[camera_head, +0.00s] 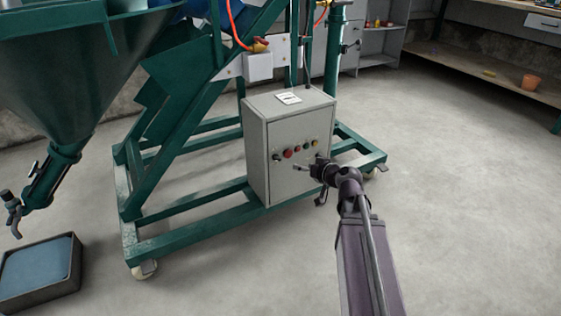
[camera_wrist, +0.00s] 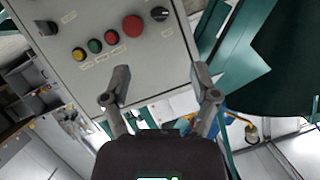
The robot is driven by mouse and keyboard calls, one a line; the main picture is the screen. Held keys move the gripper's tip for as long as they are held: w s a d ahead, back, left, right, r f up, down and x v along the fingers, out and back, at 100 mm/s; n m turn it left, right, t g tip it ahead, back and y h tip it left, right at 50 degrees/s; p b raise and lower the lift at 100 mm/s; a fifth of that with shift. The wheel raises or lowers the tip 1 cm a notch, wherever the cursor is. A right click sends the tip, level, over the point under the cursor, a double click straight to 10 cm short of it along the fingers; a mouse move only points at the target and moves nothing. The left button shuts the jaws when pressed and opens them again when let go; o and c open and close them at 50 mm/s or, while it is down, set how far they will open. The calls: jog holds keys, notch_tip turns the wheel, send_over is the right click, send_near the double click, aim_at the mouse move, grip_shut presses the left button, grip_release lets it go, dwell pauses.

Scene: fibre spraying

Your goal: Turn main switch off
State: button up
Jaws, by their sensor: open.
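A grey control box (camera_head: 262,160) stands on the green machine frame. In the head view, its front carries a black rotary knob (camera_head: 277,157) at the left, then a row of red, green and yellow buttons. The wrist view shows this knob (camera_wrist: 160,14) at top centre and a second black switch (camera_wrist: 45,27) at upper left. I cannot read which is the main switch. My gripper (camera_head: 306,165) is in front of the box's lower right front. Its two fingers (camera_wrist: 160,75) are apart with nothing between them, below the button row in the wrist view.
The green frame (camera_head: 185,235) on castors surrounds the box's base. A hopper (camera_head: 75,70) hangs at the left above a dark bin (camera_head: 40,273). A workbench (camera_head: 480,72) with an orange pot (camera_head: 529,83) stands at the back right. The floor at right is clear.

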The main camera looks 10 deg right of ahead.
aim_at(278, 159)
jog(key=shift+w+f, duration=0.1)
jog(key=b+x, duration=0.5)
jog(key=x, duration=0.8)
jog(key=shift+w+a, duration=0.2)
jog(key=shift+w, duration=0.05)
grip_shut()
